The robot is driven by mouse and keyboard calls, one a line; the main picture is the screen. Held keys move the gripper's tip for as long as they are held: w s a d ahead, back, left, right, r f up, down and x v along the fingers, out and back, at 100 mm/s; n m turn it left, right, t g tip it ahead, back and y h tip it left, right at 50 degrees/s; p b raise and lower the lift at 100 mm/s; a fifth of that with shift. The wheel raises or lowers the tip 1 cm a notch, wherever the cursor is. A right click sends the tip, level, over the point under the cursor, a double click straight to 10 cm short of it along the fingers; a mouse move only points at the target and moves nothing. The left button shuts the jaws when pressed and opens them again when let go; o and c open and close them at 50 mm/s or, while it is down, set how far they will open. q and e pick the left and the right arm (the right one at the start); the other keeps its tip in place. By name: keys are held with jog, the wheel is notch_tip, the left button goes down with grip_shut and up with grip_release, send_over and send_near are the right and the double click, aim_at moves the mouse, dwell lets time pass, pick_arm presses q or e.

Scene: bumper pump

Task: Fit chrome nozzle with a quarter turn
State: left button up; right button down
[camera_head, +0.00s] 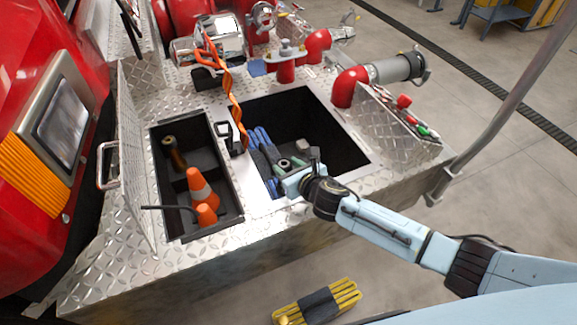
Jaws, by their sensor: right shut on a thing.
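My right gripper (293,170) reaches into the near end of the open dark compartment (345,150) in the bumper deck. It is shut on a small piece, mostly hidden by the gripper; I cannot tell whether this is the chrome nozzle. A pale round end (284,164) shows beside the fingers, close to blue folded hose (262,145). A large chrome cylinder (220,38) sits at the back of the deck. A grey capped outlet (390,69) extends right from a red elbow (346,88). My left gripper is not in view.
A narrower bin (197,165) on the left holds orange cones (200,187) and a brass-ended fitting (170,145). Orange twisted straps (228,85) hang between the openings. A raised lid (133,150) stands at left. Yellow slatted blocks (318,302) lie on the floor.

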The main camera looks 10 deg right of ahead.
jog(key=m+h, duration=0.1)
jog(key=m+h+b, duration=0.1)
jog(key=h, duration=0.1)
jog(key=shift+a+m+t, duration=0.2)
jog(key=shift+m+t, duration=0.2)
jog(key=shift+m+h, duration=0.9)
jog(key=shift+h, duration=0.3)
jog(key=shift+w+d+r+m+h, duration=0.1)
jog(key=shift+d+r+m+h, duration=0.05)
jog(key=shift+d+m+h, duration=0.15)
jog(key=m+g+h+b, duration=0.1)
jog(key=m+h+b, duration=0.1)
jog(key=m+h, duration=0.1)
jog(key=shift+a+h, duration=0.15)
jog(key=shift+h, duration=0.25)
jog(key=shift+m+g+h+b, duration=0.4)
jog(key=shift+m+g+h, duration=0.1)
jog(key=shift+m+h, duration=0.35)
jog(key=shift+m, duration=0.25)
